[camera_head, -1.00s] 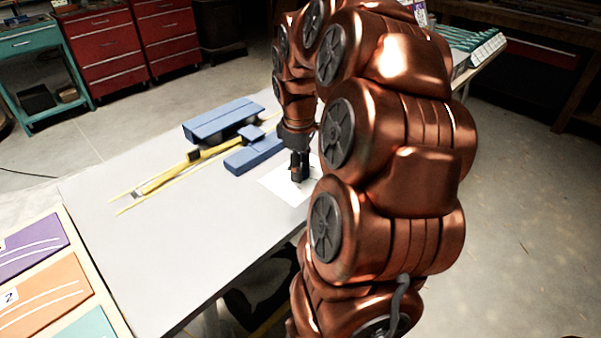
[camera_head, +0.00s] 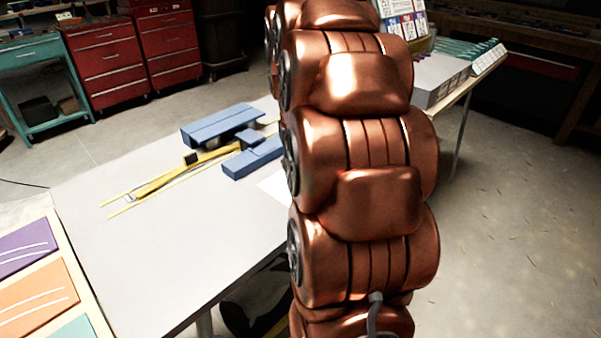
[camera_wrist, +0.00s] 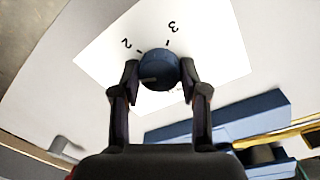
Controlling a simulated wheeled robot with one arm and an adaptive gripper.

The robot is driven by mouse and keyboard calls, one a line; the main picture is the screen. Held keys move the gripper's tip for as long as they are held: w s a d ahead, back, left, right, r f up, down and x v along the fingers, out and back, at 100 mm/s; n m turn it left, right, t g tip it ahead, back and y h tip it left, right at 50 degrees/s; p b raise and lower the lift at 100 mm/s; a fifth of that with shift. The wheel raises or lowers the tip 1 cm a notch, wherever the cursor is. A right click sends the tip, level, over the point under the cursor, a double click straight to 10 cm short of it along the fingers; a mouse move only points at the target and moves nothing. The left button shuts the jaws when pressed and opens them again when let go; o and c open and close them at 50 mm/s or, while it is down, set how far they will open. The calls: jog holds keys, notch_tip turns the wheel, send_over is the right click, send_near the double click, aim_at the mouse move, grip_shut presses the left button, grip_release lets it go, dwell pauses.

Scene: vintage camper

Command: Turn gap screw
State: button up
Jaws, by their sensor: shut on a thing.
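In the wrist view the gap screw is a dark blue round knob (camera_wrist: 158,66) with a pale pointer line on its top. It sits on a white sheet (camera_wrist: 100,52) marked with the digits 2 and 3 and short ticks. My gripper (camera_wrist: 160,78) is shut on the knob, one finger on each side. The pointer line is at the knob's lower left, partly near the left finger. In the head view my arm hides the gripper and knob, and only a corner of the white sheet (camera_head: 274,187) shows.
Next to the sheet lie blue blocks (camera_head: 220,125) with a yellow strip and rods (camera_head: 165,178) on the pale table (camera_head: 200,240).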

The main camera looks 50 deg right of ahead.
jog(key=m, duration=0.4)
jog(key=shift+m, duration=0.3)
jog(key=m, duration=0.4)
jog(key=shift+m+y, duration=0.3)
jog(key=shift+m, duration=0.1)
jog(key=o, duration=1.1)
jog(key=shift+o, duration=0.2)
notch_tip(320, 180, up, 12)
jog(key=shift+w, duration=0.45)
jog(key=shift+a, duration=0.1)
